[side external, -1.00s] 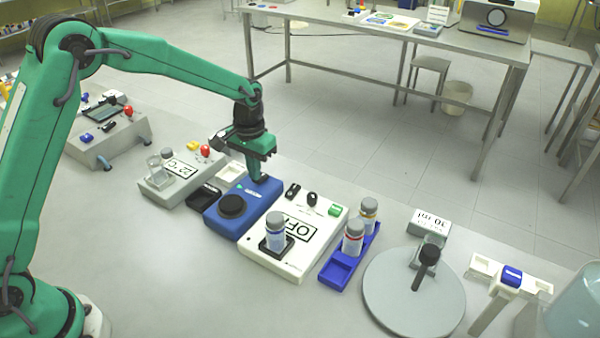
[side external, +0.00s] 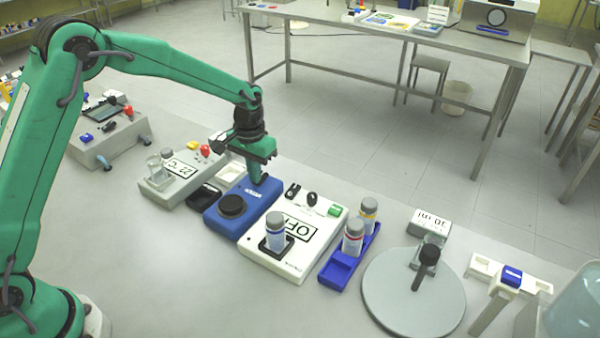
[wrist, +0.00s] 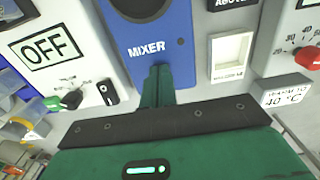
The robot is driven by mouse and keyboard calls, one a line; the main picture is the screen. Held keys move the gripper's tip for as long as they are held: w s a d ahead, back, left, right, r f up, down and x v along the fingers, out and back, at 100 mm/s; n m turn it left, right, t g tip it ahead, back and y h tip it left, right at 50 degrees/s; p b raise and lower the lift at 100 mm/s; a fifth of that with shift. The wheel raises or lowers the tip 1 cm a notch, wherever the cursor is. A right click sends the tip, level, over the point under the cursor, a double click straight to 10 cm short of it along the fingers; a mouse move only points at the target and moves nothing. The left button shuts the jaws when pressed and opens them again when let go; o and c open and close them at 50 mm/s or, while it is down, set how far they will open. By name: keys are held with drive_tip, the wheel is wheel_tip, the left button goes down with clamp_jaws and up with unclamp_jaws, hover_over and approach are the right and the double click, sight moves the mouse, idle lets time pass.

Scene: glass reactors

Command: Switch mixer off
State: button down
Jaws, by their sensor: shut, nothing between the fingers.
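The mixer is a blue box with a round black top (side external: 231,206). Its blue body (side external: 222,222) stands between a white device and a small black tray. In the wrist view the blue body (wrist: 158,30) carries the white word MIXER and a small dark round spot to the right above it. My gripper (side external: 262,183) is shut and empty. Its fingertips are at the end of the mixer away from the black top, beside the label. In the wrist view the closed fingertips (wrist: 160,70) lie just below the word MIXER. I cannot tell whether they touch the surface.
A white device (side external: 318,262) with an OFF sign, knobs and a vial stands to the right. A blue rack (side external: 335,277) with vials and a grey round plate (side external: 400,300) follow. A grey device (side external: 160,192) with a temperature sign stands to the left.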

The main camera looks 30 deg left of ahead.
wheel_tip(320, 180, up, 7)
idle(1.1)
drive_tip(key=s+a+r+t, duration=0.3)
drive_tip(key=s+r, duration=0.9)
drive_tip(key=s, duration=0.1)
drive_tip(key=s+a+t, duration=0.2)
drive_tip(key=s, duration=1.3)
drive_tip(key=shift+s+a+t, duration=0.25)
drive_tip(key=shift+s+t, duration=0.05)
